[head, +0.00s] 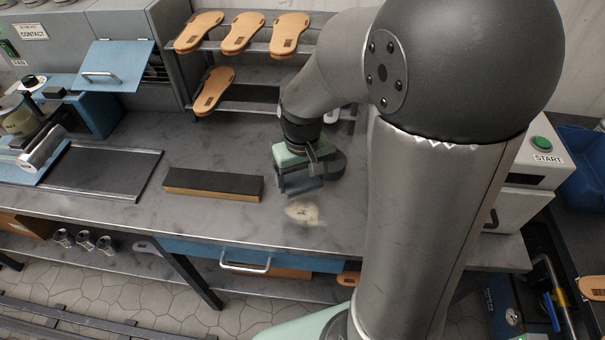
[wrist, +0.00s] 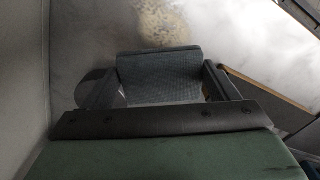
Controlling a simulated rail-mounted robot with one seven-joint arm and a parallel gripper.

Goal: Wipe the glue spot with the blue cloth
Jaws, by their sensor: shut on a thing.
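The glue spot (head: 304,213) is a pale yellowish patch on the grey bench top, near its front edge. It also shows at the top of the wrist view (wrist: 160,22). My gripper (head: 301,186) is just behind the spot in the head view, pointing down. It is shut on the blue cloth (wrist: 160,75), which looks like a dark blue-grey folded pad between the two fingers. In the head view the cloth (head: 306,192) is partly hidden by the gripper. The cloth is beside the spot, not covering it. I cannot tell whether it touches the bench.
A dark-topped sanding block (head: 213,185) lies on the bench to the left. A rack (head: 250,91) with several tan soles stands behind. A grey tray (head: 105,170) is farther left. A white box with a green START button (head: 541,144) is at right. Bench around the spot is clear.

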